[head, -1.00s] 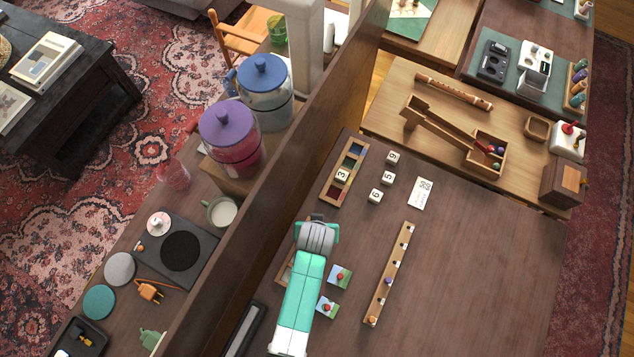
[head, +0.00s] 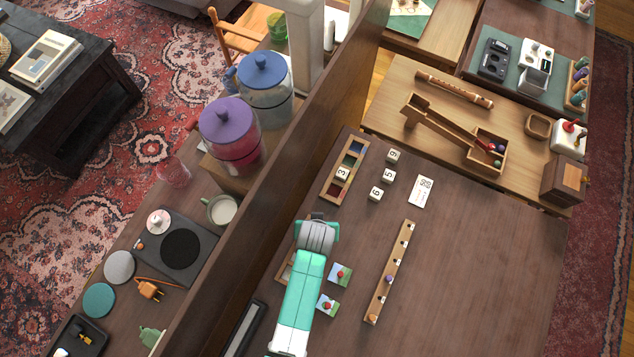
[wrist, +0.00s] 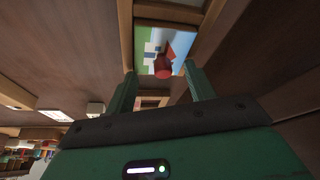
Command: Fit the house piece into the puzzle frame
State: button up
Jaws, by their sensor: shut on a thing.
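The house piece (wrist: 152,47) shows in the wrist view as a picture tile with a blue, white and red print and a red knob (wrist: 163,67). My gripper (wrist: 161,72) is shut on it, with a green finger on each side of the knob. Wooden bars of the puzzle frame (wrist: 168,13) lie around the tile. Whether the tile sits down inside the frame or just above it, I cannot tell. In the head view my arm covers the gripper, the held piece and most of the puzzle frame (head: 284,265).
Two other picture tiles with red knobs, one upper (head: 340,275) and one lower (head: 327,305), lie right of my arm. A long wooden strip with pegs (head: 390,272) lies further right. Number cubes (head: 376,193) and a colored tray (head: 333,188) are behind. A wooden partition (head: 262,237) stands left.

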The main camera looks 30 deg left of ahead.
jog(key=shift+s+d+f, duration=0.15)
jog(key=shift+s+f, duration=0.3)
jog(key=shift+f, duration=0.3)
jog(key=shift+w+r+p, duration=0.35)
jog(key=shift+r+p, duration=0.2)
jog(key=shift+r, duration=0.05)
jog(key=shift+r, duration=0.1)
jog(key=shift+r, duration=0.1)
jog(key=shift+r+p, duration=0.55)
jog(key=shift+p, duration=0.15)
jog(key=shift+w, duration=0.1)
jog(key=shift+a+f+b, duration=0.2)
jog(key=shift+f+b, duration=0.25)
jog(key=shift+f, duration=0.15)
jog(key=shift+c, duration=0.2)
jog(key=shift+r, duration=0.1)
